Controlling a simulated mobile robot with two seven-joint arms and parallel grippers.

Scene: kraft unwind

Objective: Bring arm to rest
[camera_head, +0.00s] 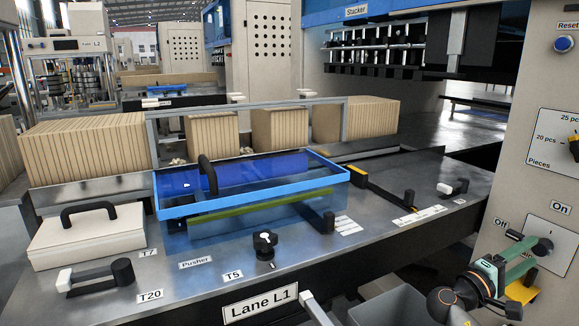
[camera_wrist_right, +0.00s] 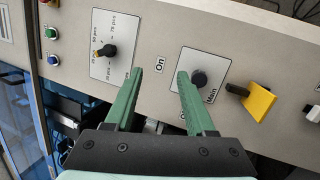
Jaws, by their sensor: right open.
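My right gripper (camera_head: 524,250) is at the lower right of the head view, in front of the beige control panel (camera_head: 552,185). In the right wrist view its two green fingers (camera_wrist_right: 160,78) are apart with nothing between them. The dark Main knob (camera_wrist_right: 198,79) on its white plate is just right of the right fingertip in that view; I cannot tell whether they touch. In the head view the Main knob (camera_head: 542,247) is close beside the fingertips. My left gripper is not in view.
A yellow part (camera_wrist_right: 258,102) sticks out from the panel near the Main knob. The pieces dial (camera_wrist_right: 110,51) is on the same panel. The metal table (camera_head: 385,225) carries a blue-framed clear cover (camera_head: 250,185). A grey bin (camera_head: 390,308) stands below, left of my right arm.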

